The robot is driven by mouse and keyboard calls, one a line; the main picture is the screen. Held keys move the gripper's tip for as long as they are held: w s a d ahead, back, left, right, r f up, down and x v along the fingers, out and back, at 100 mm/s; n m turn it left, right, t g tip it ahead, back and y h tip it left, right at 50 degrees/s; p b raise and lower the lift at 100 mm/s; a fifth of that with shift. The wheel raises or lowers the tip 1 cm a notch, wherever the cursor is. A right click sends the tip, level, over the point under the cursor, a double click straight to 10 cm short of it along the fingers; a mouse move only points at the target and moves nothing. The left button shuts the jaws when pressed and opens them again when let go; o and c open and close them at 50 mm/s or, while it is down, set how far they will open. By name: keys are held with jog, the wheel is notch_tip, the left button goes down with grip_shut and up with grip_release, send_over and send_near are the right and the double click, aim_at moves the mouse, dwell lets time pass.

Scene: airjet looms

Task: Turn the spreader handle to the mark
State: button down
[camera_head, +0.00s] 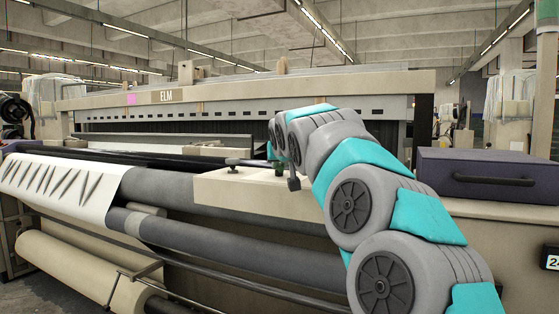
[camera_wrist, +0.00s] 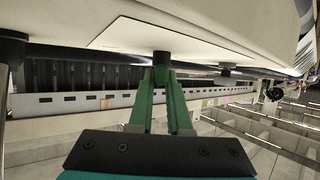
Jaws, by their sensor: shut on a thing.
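My gripper (camera_head: 278,167) reaches over the pale ledge (camera_head: 240,192) at the front of the loom, with the arm coming in from the right. In the wrist view my green fingers (camera_wrist: 161,73) are closed on a short dark knob (camera_wrist: 161,57), which I take to be the spreader handle. The knob stands out from a pale plate (camera_wrist: 185,38). The fingers hide part of the knob, and in the head view the gripper and arm mostly cover it. I cannot make out a mark in either view.
Another dark knob (camera_wrist: 226,71) and a larger dark post (camera_wrist: 11,48) stand on either side in the wrist view. A dark box with a handle (camera_head: 484,174) sits to the right. Cloth rolls (camera_head: 215,243) lie below the ledge. The loom's beam (camera_head: 250,88) runs behind.

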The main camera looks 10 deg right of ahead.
jog(key=shift+d+r+n+y+p, duration=0.15)
jog(key=shift+r+n+y+p, duration=0.2)
jog(key=shift+p, duration=0.3)
jog(key=n+y+p, duration=0.1)
jog(key=y+p, duration=0.1)
jog(key=p, duration=0.1)
jog(key=shift+p, duration=0.3)
jog(key=shift+d+f+n+y, duration=0.1)
jog(key=shift+f+n+y, duration=0.05)
jog(key=shift+n+y, duration=0.45)
jog(key=shift+d+f+n+y, duration=0.1)
jog(key=shift+f+n+y, duration=0.05)
jog(key=shift+n+y, duration=0.35)
jog(key=shift+g, duration=0.3)
jog(key=c, duration=0.9)
grip_release()
jog(key=shift+a, duration=0.1)
jog(key=shift+o, duration=0.2)
jog(key=shift+b+v, duration=0.5)
jog(key=shift+v, duration=3.4)
